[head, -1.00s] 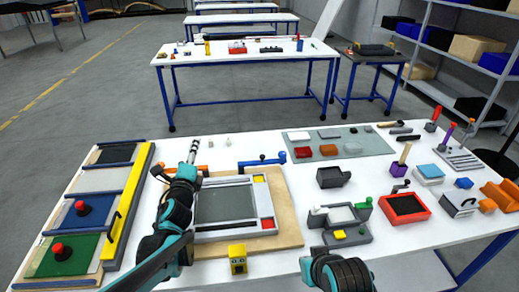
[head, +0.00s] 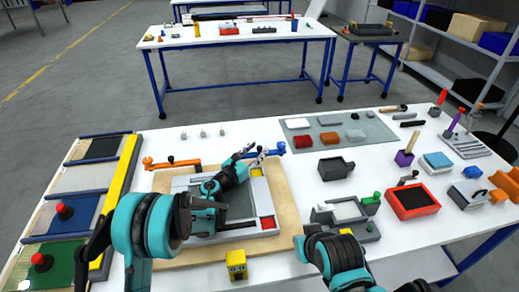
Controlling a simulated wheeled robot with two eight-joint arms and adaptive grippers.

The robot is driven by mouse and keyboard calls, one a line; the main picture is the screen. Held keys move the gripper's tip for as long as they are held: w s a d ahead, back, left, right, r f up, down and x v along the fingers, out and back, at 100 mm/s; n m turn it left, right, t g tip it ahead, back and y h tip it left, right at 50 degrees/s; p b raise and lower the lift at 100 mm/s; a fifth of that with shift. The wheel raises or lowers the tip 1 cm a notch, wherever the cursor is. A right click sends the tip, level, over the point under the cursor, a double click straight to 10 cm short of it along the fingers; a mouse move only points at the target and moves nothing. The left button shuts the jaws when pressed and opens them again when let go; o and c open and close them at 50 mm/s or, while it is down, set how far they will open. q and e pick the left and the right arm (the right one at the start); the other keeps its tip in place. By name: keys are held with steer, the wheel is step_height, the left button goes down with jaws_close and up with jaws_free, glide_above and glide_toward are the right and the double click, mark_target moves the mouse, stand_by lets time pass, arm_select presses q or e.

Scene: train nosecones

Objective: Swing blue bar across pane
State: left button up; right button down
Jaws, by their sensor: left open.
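The blue bar (head: 277,150) lies along the back edge of the framed grey pane (head: 237,207), its right end showing and its left part hidden by my left gripper. My left gripper (head: 254,155) is open, with its fingers at the bar; I cannot tell whether they touch it. My left arm covers much of the pane and its light frame (head: 262,195). Only links of my right arm show at the bottom, and its gripper is not visible.
An orange bar (head: 172,164) lies at the back left of the wooden board (head: 287,205). A yellow block (head: 236,265) stands in front. Grey fixtures (head: 345,212) and a red-framed tray (head: 412,201) are at right. Panels with red buttons (head: 64,211) are at left.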

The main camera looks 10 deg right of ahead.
arm_select(q)
steer(key=shift+x, duration=1.05)
jaws_close()
